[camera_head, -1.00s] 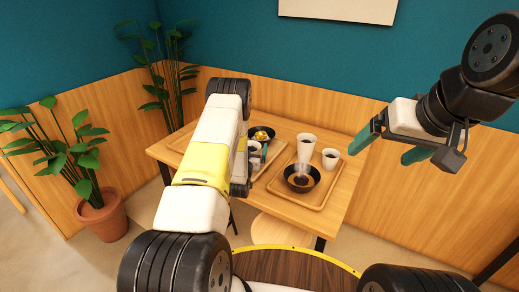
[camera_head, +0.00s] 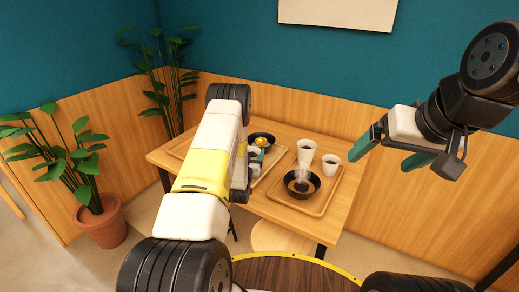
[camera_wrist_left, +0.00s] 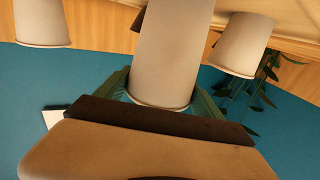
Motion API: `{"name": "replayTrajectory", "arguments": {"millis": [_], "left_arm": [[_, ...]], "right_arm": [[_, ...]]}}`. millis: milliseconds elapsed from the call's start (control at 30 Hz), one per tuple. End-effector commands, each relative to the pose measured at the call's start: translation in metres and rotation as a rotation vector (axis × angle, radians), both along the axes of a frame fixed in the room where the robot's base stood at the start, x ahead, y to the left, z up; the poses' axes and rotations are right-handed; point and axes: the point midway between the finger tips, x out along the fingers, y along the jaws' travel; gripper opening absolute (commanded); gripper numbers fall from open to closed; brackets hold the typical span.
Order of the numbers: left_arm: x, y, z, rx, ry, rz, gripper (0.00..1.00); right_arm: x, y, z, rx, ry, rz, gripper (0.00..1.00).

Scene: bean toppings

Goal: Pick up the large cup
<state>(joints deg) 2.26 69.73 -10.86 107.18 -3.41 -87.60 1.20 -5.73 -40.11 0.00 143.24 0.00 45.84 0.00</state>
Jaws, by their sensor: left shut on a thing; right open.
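My left gripper (camera_wrist_left: 165,95) is shut on a tall, pale large cup (camera_wrist_left: 172,50). The cup stands between its green fingers in the left wrist view, which is upside down. In the head view my left gripper (camera_head: 256,160) is at the left tray (camera_head: 271,170), largely hidden by my own arm, so the held cup is mostly covered there. Another tall white cup (camera_head: 306,150) stands apart on the right tray (camera_head: 318,203). My right gripper (camera_head: 388,152) is open and empty, raised to the right of the table.
A smaller white cup (camera_head: 330,164) and a steaming dark bowl (camera_head: 312,190) are on the right tray. A bowl with yellow topping (camera_head: 262,137) is beside my left gripper. Smaller cups flank the held cup in the wrist view (camera_wrist_left: 42,22) (camera_wrist_left: 242,45). A wood-panelled wall (camera_head: 345,135) stands behind the table.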

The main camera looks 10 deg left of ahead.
Motion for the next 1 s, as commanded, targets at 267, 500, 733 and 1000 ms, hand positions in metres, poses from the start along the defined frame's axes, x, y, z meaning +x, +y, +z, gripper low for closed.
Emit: {"name": "replayTrajectory", "arguments": {"millis": [267,500,733,1000], "left_arm": [[0.001,0.000,0.034,-0.001,-0.006,0.000,0.04],[-0.050,-0.014,0.036,-0.001,0.003,-0.001,0.04],[-0.108,-0.028,0.042,0.000,0.003,-0.001,0.04],[-0.148,-0.039,0.046,-0.001,-0.001,-0.001,0.04]], "right_arm": [[0.000,0.000,0.000,0.000,0.000,0.000,0.89],[0.000,0.000,0.000,0.000,0.000,0.000,0.89],[0.000,0.000,0.000,0.000,0.000,0.000,0.89],[0.000,0.000,0.000,0.000,0.000,0.000,0.89]]}}
